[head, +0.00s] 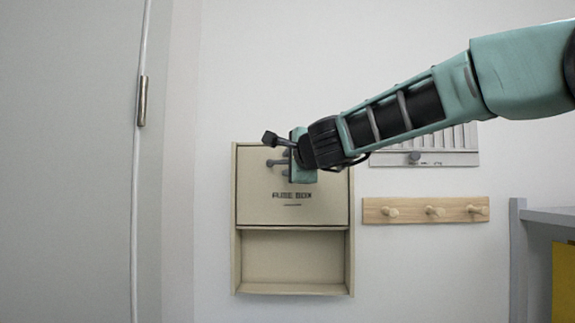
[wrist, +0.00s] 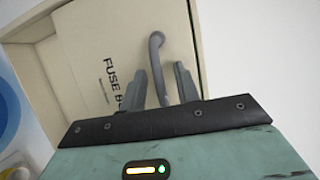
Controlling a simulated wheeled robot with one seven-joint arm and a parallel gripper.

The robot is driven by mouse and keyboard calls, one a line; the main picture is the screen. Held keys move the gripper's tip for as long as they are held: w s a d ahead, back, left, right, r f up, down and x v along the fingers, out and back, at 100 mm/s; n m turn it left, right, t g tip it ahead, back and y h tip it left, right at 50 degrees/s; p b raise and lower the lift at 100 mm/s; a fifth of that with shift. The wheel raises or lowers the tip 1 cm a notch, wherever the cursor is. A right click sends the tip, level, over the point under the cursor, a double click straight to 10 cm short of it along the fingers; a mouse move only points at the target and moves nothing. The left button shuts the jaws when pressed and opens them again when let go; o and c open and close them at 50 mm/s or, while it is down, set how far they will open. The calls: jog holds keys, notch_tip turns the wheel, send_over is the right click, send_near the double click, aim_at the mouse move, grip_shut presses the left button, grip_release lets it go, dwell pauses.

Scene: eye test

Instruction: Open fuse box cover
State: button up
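The beige fuse box (head: 236,262) hangs on the white wall in the head view. Its flat cover (head: 262,212), lettered "FUSE BOX", spans the upper part; an open recess (head: 290,258) shows below it. The cover also shows in the wrist view (wrist: 90,45). My gripper (head: 284,160) is in front of the cover, above the lettering, and hides part of it. In the wrist view my gripper (wrist: 160,88) has its two fingers apart, with a grey curved handle (wrist: 157,50) between them. Gaps show beside the handle; contact cannot be told.
A wooden peg rail (head: 460,212) is on the wall right of the box, below a pale panel (head: 460,158) partly behind my arm. A grey door (head: 70,160) with a hinge is at left. A grey shelf unit (head: 517,260) stands at lower right.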

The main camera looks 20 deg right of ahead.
grip_shut()
notch_tip(320, 180, down, 17)
jog(key=b, duration=1.5)
jog(key=shift+r, duration=0.15)
grip_release()
jog(key=shift+s, duration=0.15)
